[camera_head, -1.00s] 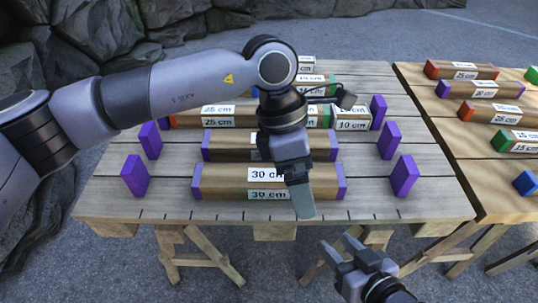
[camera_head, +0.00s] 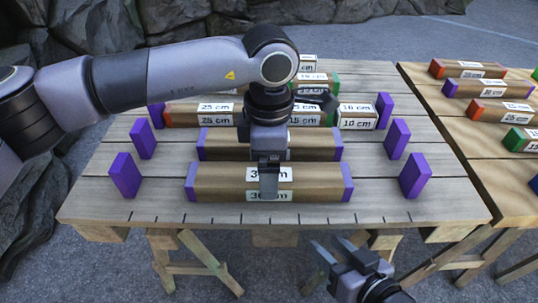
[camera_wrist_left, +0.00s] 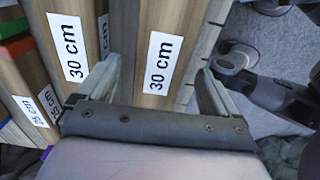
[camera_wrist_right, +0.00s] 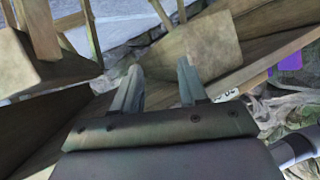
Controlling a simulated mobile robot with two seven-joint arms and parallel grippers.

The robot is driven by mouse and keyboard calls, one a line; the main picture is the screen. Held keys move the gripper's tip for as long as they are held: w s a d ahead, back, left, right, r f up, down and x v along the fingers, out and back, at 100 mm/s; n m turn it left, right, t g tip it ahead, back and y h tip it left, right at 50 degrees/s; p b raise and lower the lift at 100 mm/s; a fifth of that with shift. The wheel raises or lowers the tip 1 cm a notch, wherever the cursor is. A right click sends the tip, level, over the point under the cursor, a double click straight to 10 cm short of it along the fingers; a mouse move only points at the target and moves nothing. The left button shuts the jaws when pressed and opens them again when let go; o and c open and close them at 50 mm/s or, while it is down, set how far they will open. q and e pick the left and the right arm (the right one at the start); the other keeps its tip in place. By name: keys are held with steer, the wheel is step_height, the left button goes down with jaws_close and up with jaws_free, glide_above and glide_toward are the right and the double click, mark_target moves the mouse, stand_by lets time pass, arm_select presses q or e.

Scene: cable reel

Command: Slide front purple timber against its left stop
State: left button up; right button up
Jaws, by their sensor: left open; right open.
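The front purple timber (camera_head: 220,182) is a brown 30 cm block with purple ends, lying near the table's front edge. Its left stop, an upright purple block (camera_head: 125,175), stands to its left with a clear gap. A matching right stop (camera_head: 415,174) stands apart on the other side. My left gripper (camera_head: 268,184) is open over the timber's middle and partly hides its label. In the left wrist view the same timber (camera_wrist_left: 163,25) lies between the two spread fingers (camera_wrist_left: 160,66); contact cannot be told. My right gripper (camera_head: 335,252) is open and empty before the table.
A second 30 cm purple timber (camera_head: 315,145) lies just behind the front one. Further back are red and green-ended timbers (camera_head: 205,115) between purple stops. A side table (camera_head: 470,140) at the right holds more timbers. Bare planks lie left and right of the front timber.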

arm_select(q)
steer(key=shift+f+b, duration=0.7)
steer(key=shift+f, duration=1)
arm_select(e)
steer(key=shift+w+a+f+y, duration=0.2)
steer(key=shift+a+y, duration=0.4)
steer(key=shift+a, duration=0.2)
arm_select(q)
steer(key=c, duration=1.3)
